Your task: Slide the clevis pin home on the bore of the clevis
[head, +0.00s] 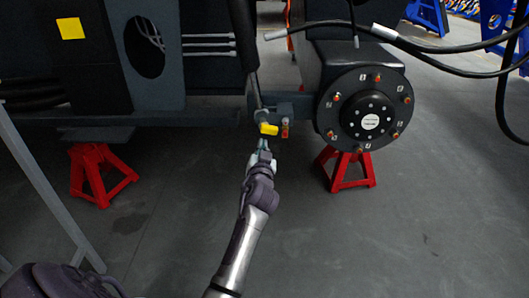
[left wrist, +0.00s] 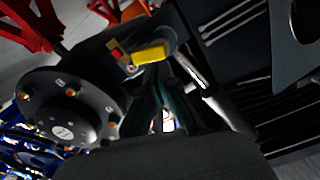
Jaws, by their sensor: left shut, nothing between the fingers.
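The clevis (head: 263,114) sits at the lower end of a silver rod, at the side of the dark chassis. A yellow piece (head: 268,129) sticks out there, perhaps the head or tag of the clevis pin; I cannot tell how deep the pin sits in the bore. The yellow piece also shows in the left wrist view (left wrist: 151,54). My left gripper (head: 263,145) is shut and empty just below the yellow piece. In the left wrist view its dark green fingers (left wrist: 161,80) reach up close to the yellow piece; contact is unclear. My right gripper is not in view.
A small red and yellow fitting (head: 285,128) is right of the clevis. A round hub (head: 367,112) with studs stands further right. Red jack stands (head: 98,175) are under the chassis. Black hoses (head: 430,45) hang at upper right. The floor in front is clear.

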